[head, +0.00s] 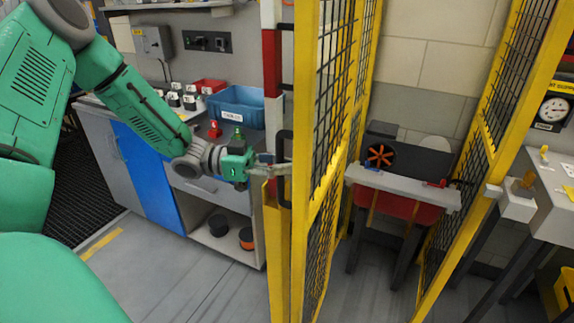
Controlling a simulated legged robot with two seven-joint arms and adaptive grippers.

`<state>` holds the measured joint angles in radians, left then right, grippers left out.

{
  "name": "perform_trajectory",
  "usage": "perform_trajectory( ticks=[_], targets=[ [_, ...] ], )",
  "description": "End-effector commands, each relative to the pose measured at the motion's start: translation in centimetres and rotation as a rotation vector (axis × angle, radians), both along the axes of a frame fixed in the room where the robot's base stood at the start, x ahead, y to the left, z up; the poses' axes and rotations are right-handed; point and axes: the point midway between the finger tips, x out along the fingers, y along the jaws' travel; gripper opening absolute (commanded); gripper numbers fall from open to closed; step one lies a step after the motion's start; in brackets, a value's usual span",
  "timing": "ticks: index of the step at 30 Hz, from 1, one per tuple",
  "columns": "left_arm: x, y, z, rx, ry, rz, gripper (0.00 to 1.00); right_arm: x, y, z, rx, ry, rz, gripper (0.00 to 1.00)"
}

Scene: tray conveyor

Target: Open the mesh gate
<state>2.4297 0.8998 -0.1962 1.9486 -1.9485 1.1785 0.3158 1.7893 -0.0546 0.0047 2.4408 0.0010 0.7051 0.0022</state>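The mesh gate (328,92) is a yellow-framed panel with dark wire mesh. It stands upright in the middle of the head view, seen at a steep angle. A black bar handle (285,143) is on its left edge, above a yellow upright. My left gripper (277,167) reaches in from the left at the handle, with its fingertips overlapping the handle's lower part. Whether the fingers close around the bar is too small to tell. My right gripper is not in view.
Another yellow mesh panel (489,135) stands at the right, with a gap between it and the gate. In the gap is a grey-topped red bench (400,190). A workbench (207,185) with a blue bin (235,108) stands left. Floor in front is clear.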

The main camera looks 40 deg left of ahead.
Motion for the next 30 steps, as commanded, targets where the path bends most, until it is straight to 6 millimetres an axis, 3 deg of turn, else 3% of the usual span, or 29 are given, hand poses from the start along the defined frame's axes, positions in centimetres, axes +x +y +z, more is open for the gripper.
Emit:
perform_trajectory(
  ticks=[2, 3, 5, 17, 30],
  targets=[
    [-0.1, -0.1, 0.0, -0.003, 0.001, -0.003, 0.00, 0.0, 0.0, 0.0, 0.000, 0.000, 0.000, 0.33],
    [-0.1, -0.1, 0.0, -0.003, 0.001, -0.003, 0.16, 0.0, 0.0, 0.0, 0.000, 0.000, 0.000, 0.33],
    [-0.1, -0.1, 0.0, -0.003, 0.001, -0.002, 0.36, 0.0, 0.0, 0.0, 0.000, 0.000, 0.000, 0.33],
    [-0.2, 0.4, -0.1, 0.001, 0.003, 0.000, 0.36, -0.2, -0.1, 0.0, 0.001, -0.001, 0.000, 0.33],
    [-4.4, 7.6, -0.2, 0.001, 0.003, 0.001, 0.36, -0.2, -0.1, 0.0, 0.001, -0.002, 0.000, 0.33]
  ],
)
